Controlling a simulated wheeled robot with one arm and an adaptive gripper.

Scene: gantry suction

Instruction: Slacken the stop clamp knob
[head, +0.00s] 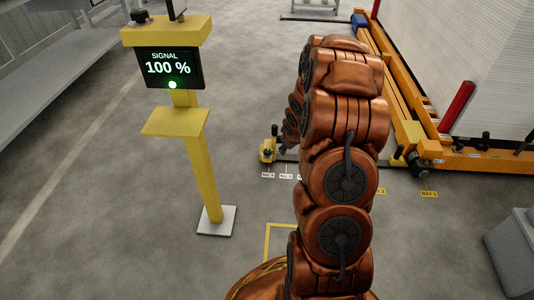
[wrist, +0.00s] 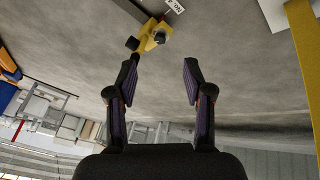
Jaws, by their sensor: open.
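The yellow stop clamp (head: 267,154) sits low by the floor, left of my arm in the head view, with a dark knob (head: 274,130) standing up from it. In the wrist view the yellow clamp (wrist: 150,40) lies beyond my fingertips, with a dark round knob (wrist: 132,43) at its left and a greyish round part (wrist: 161,33) on it. I cannot tell which of these is the upright knob. My gripper (wrist: 160,67) is open and empty, its fingers apart. The left fingertip appears close to the clamp; contact is unclear. My arm mostly hides the gripper in the head view.
A yellow post with a signal screen (head: 168,68) reading 100 % stands at left on a white base (head: 216,221). An orange gantry frame (head: 480,162) with a red post (head: 457,106) is at right. A grey box (head: 515,262) stands lower right. Small labels (head: 268,175) lie near the clamp.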

